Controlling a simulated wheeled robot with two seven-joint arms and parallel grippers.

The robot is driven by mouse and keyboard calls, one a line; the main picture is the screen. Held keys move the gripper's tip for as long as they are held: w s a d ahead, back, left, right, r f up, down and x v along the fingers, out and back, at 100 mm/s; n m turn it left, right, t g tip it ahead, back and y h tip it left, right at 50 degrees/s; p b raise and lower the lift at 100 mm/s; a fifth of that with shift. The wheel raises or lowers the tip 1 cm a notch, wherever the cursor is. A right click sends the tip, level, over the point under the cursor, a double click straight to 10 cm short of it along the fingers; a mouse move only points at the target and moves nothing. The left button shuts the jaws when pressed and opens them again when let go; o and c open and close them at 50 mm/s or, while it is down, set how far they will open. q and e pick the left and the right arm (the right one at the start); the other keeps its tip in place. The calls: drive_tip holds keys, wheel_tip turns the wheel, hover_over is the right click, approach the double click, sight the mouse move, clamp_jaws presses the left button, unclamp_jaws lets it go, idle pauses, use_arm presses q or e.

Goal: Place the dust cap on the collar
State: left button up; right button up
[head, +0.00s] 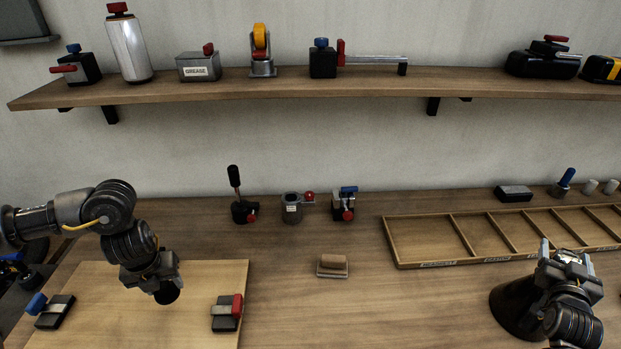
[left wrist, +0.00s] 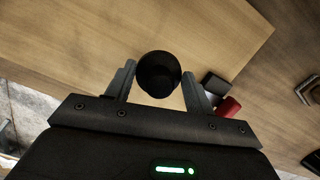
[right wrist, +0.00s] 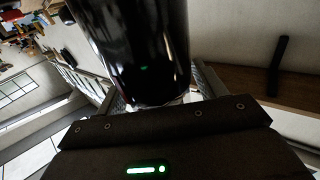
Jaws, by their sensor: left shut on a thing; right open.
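My left gripper (head: 164,281) is shut on a black piece (head: 168,293), which looks like the dust cap, above the light wooden board. In the left wrist view this piece shows as a round black end (left wrist: 158,74) between the fingers (left wrist: 157,88). My right gripper (head: 553,262) is open near the front right. A large black, flared cylinder (head: 512,303) is beside it; in the right wrist view its glossy side (right wrist: 138,50) fills the space before the fingers (right wrist: 158,90). I cannot tell whether they touch it, nor for certain which thing is the collar.
The light board (head: 190,322) bears a red-handled clamp (head: 227,313) and a blue-handled clamp (head: 55,311). A brown-topped block (head: 332,266) sits mid-bench. A divided tray (head: 410,240) lies right. Small fixtures (head: 292,208) stand at the back, under a loaded shelf (head: 200,88).

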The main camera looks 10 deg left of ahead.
drive_tip(key=c, duration=1)
use_arm(q)
drive_tip(key=shift+r+p, duration=0.3)
use_arm(e)
drive_tip(key=shift+m+g+h, duration=0.3)
drive_tip(key=shift+m+h, duration=0.1)
drive_tip(key=shift+h, duration=0.2)
drive_tip(key=o, duration=1)
drive_tip(key=shift+d, duration=0.1)
